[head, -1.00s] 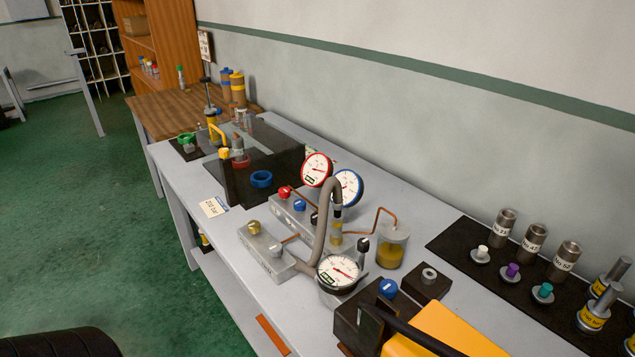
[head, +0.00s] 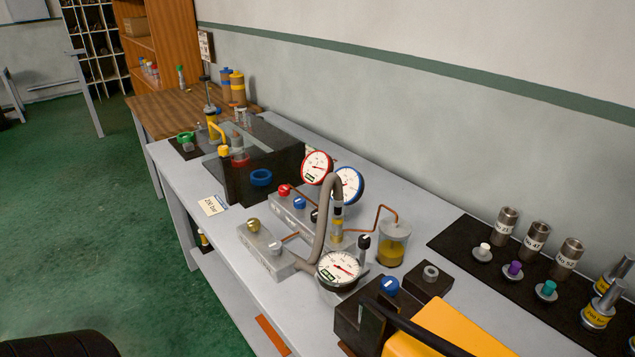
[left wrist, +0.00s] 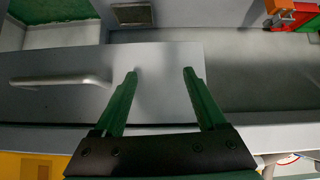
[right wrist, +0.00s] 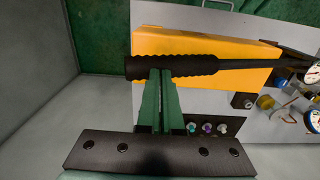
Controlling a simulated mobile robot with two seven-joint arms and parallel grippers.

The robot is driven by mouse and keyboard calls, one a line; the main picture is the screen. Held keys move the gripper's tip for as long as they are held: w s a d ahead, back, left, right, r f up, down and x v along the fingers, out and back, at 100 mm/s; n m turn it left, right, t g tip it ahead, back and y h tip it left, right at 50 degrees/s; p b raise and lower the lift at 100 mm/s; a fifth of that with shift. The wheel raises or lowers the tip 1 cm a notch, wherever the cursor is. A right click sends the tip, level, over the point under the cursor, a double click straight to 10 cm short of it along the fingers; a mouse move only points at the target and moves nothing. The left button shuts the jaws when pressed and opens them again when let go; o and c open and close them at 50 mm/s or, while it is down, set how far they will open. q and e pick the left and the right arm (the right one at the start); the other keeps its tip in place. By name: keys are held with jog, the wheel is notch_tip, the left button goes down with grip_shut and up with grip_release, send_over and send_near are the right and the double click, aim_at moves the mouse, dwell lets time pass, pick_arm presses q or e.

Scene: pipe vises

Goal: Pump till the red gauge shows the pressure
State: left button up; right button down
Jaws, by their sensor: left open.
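The red-rimmed gauge (head: 317,167) stands at the middle of the bench in the head view; its needle is too small to read exactly. The yellow pump body (head: 445,333) is at the bottom, with a black lever (head: 408,325) above it. In the right wrist view the lever's ribbed black grip (right wrist: 195,66) lies across the yellow pump (right wrist: 165,42). My right gripper (right wrist: 161,73) has its green fingers together, tips at the grip's near edge; I cannot tell how firmly they touch. My left gripper (left wrist: 160,70) is open and empty, over a grey panel.
A blue-rimmed gauge (head: 348,185) and a white front gauge (head: 338,268) stand near the red one. A grey hose, valve blocks (head: 265,249) and an oil jar (head: 393,245) crowd the bench. Weights stand on a black mat (head: 468,240). A card (head: 212,205) lies at the left edge.

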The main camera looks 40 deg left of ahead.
jog(key=shift+a+r+p, duration=0.3)
jog(key=shift+r+p, duration=0.4)
jog(key=shift+p, duration=0.25)
jog(key=shift+w+r, duration=0.1)
jog(key=shift+r, duration=0.35)
jog(key=shift+a, duration=0.1)
jog(key=shift+r, duration=2.45)
